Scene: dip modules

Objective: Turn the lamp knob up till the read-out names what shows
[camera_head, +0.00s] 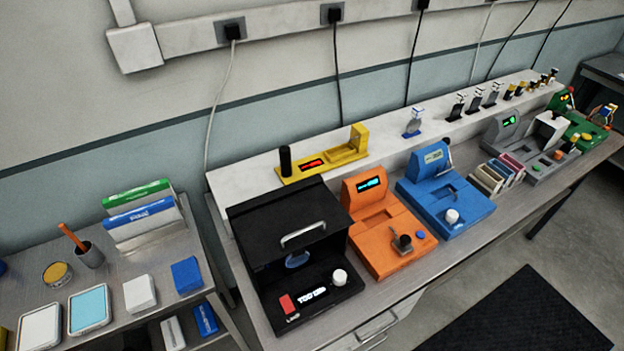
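The black box (290,228) stands at the left end of the bench, with a silver handle (303,234) on its front. A round bluish spot (297,260) shows in the opening under the handle. On its lower front panel sit a white knob (339,277), a lit white read-out (312,296) and a red switch or button (287,304). The read-out seems to begin with "TOO"; the rest is too small to read surely. Small lettering below the red part is hard to read. Neither of my grippers is in view.
An orange device (385,243) and a blue device (446,203) stand to the right of the black box. A yellow device (325,165) is on the shelf behind. A side table (130,262) with books and pads is at left. A dark mat (520,315) lies on the floor.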

